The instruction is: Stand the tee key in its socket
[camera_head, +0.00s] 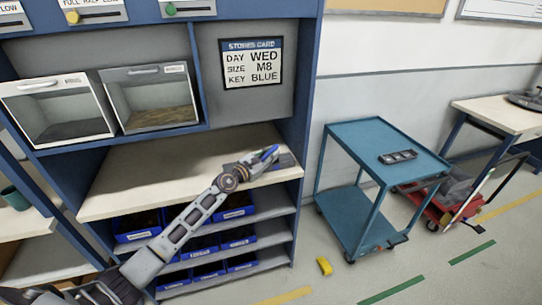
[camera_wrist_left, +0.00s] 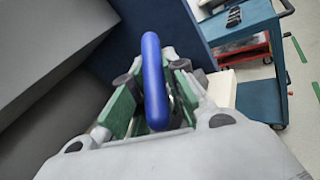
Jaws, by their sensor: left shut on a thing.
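The blue tee key (camera_head: 271,152) is at the end of my left arm, above the right end of the beige worktop. In the left wrist view its blue bar (camera_wrist_left: 153,82) stands between the green-backed fingers. My left gripper (camera_head: 258,160) is shut on it. The rest of the key is hidden by the gripper. A small grey block (camera_head: 285,162) lies on the worktop just beyond and below the gripper; I cannot tell if it is the socket. My right gripper is not in view.
The worktop (camera_head: 135,170) is clear to the left, under two open-fronted bins (camera_head: 150,97). A stores card (camera_head: 251,63) reads WED, M8, BLUE. Blue bins (camera_head: 235,205) fill lower shelves. A blue cart (camera_head: 360,140) with a dark tray (camera_head: 398,156) stands right.

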